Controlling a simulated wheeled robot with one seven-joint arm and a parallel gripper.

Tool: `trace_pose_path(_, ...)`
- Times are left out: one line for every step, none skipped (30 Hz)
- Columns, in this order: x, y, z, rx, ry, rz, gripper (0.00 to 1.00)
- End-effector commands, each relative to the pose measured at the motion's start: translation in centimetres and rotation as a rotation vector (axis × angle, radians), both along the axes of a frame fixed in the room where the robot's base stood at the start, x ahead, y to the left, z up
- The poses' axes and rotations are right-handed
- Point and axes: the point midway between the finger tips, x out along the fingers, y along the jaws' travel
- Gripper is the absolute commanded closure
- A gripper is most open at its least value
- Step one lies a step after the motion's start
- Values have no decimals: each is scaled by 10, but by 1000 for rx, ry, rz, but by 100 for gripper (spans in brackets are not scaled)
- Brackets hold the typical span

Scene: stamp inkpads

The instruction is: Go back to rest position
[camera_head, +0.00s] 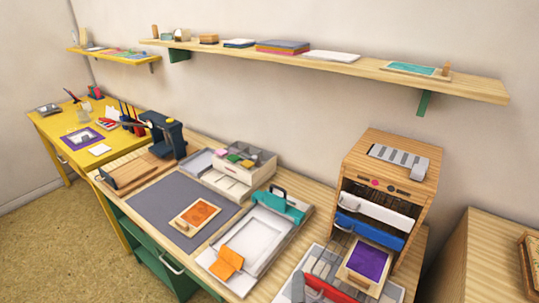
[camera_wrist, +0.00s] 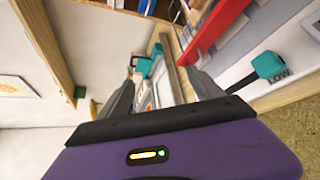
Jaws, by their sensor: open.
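My gripper (camera_wrist: 162,92) shows in the wrist view, its two grey fingers spread apart with nothing between them. Its purple body fills the bottom of that view. I cannot make out the gripper in the head view. An orange inkpad in a wooden frame (camera_head: 201,213) lies on the grey mat (camera_head: 150,207). A purple inkpad in a wooden frame (camera_head: 369,258) sits at the front right, by the wooden drawer unit (camera_head: 410,185). A white tray with a teal clamp (camera_head: 278,203) stands between them, with an orange piece (camera_head: 227,262) at its front.
A red part (camera_head: 326,287) lies at the front edge beside the purple inkpad. A grey-white organizer (camera_head: 243,162) stands behind the mat. A long wall shelf (camera_head: 330,62) runs above. A yellow desk (camera_head: 62,122) stands at the far left. Floor (camera_head: 60,240) is bare at the left.

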Motion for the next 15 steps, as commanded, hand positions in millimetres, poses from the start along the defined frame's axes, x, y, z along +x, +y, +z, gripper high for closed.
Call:
trace_pose_path(-14,1,-4,157,-17,12,24)
trace_pose_path(-22,4,-5,261,-26,18,24)
trace_pose_path(-33,5,-5,401,-36,22,24)
trace_pose_path(-43,5,-4,507,-42,23,24)
trace_pose_path(-53,5,-3,610,-44,22,24)
trace_pose_path(-66,3,0,742,-49,17,24)
trace_pose_path(-76,0,2,835,-49,10,24)
trace_pose_path(-87,-2,4,926,-50,3,24)
trace_pose_path(-100,-6,9,1043,-51,-10,24)
trace_pose_path(-110,-10,12,1126,-52,-20,24)
trace_pose_path(-120,-14,16,1208,-53,-34,24)
trace_pose_path(-133,-19,22,1311,-54,-51,24)
trace_pose_path(-143,-24,26,1384,-57,-66,24)
trace_pose_path(-153,-29,30,1455,-61,-83,24)
trace_pose_path(-165,-36,37,1542,-66,-105,24)
